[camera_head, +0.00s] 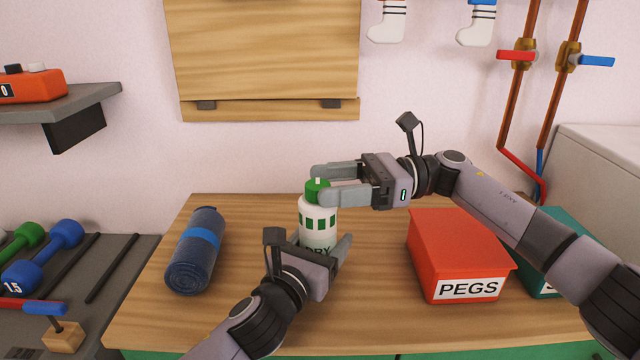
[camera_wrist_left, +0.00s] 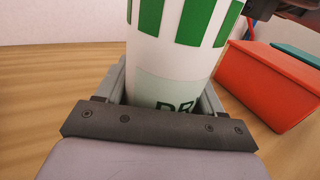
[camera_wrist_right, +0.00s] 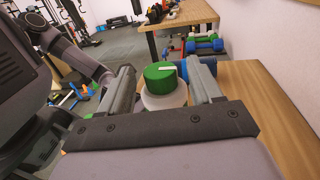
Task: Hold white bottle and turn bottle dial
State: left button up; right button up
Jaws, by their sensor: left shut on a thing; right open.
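The white bottle (camera_head: 318,222) with green squares stands upright on the wooden table. Its green dial (camera_head: 317,190) is on top, with a white mark that shows in the right wrist view (camera_wrist_right: 160,76). My left gripper (camera_head: 338,252) is shut on the lower body of the bottle, which fills the left wrist view (camera_wrist_left: 175,60) between the fingers. My right gripper (camera_head: 322,184) is open, with its fingers on either side of the green dial; in the right wrist view there are gaps between the fingers and the dial. The bottle's lower front is partly hidden by my left gripper.
A rolled blue towel (camera_head: 196,252) lies left on the table (camera_head: 150,310). A red PEGS box (camera_head: 460,250) stands at the right under my right arm, with a teal box (camera_head: 545,225) behind it. A grey shelf with dumbbells (camera_head: 50,250) is at the far left.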

jog(key=w+d, duration=0.1)
jog(key=d, duration=0.8)
jog(key=shift+w+d, duration=0.35)
pick_arm(q)
jog(key=o, duration=1.6)
